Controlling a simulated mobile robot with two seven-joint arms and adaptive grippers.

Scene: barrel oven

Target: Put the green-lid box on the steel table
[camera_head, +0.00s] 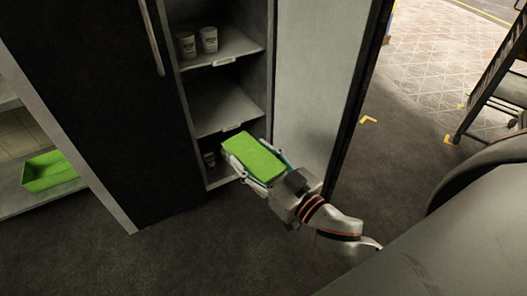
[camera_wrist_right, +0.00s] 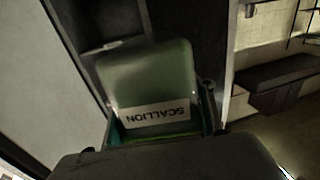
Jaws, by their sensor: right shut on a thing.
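The green-lid box (camera_head: 255,157) is in my right gripper (camera_head: 264,167), in front of the open cabinet's lower shelves, with its bright green lid facing up. The gripper's fingers lie along the box's two sides and are shut on it. I cannot make out a steel table for certain in either view. My left gripper is not in view.
The open cabinet (camera_head: 222,105) holds white cups (camera_head: 209,40) on its upper shelf; its door (camera_head: 318,75) stands open to the right. A green tray (camera_head: 48,171) sits on a low shelf at left. A ladder-like frame (camera_head: 495,80) stands at right. The floor (camera_head: 190,255) in front is clear.

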